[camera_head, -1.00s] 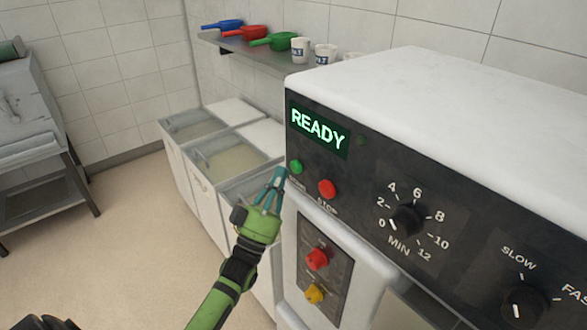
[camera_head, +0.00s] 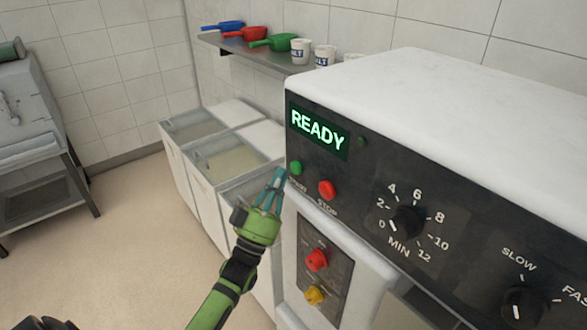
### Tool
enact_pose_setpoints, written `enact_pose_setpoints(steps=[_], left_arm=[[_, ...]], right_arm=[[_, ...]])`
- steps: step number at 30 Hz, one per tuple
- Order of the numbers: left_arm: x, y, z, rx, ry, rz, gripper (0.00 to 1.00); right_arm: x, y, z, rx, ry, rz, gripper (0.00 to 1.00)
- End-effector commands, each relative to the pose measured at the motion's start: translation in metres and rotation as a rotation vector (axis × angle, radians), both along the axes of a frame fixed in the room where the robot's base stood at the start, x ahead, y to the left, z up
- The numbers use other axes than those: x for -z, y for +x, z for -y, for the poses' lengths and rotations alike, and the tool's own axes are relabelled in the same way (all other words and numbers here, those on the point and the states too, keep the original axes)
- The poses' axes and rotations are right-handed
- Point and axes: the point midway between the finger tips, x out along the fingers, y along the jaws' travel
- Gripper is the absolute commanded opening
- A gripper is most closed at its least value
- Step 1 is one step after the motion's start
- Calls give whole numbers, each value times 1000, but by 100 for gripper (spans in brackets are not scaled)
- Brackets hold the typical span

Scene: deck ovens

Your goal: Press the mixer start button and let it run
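The mixer (camera_head: 450,110) fills the right side, with a white top and a black control panel. Its display (camera_head: 318,130) reads READY in green. The green start button (camera_head: 296,167) is at the panel's left edge, and the red stop button (camera_head: 327,190) is to its right.
A minute dial (camera_head: 407,221) points near 0, and a speed dial (camera_head: 522,306) is at lower right. A lower plate (camera_head: 325,270) carries a red and a yellow knob. Open bins (camera_head: 208,170) stand behind my arm. A shelf (camera_head: 250,52) holds scoops and salt cups.

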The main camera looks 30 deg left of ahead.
Motion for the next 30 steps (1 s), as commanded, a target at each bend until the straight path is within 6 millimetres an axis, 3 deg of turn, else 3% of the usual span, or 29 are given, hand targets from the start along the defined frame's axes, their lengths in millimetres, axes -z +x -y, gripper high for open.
enact_pose_setpoints(steps=[30], left_arm=[[0, 10, 4, 0, 0, 0, 0]], right_arm=[[4, 1, 0, 0, 0, 1, 0]])
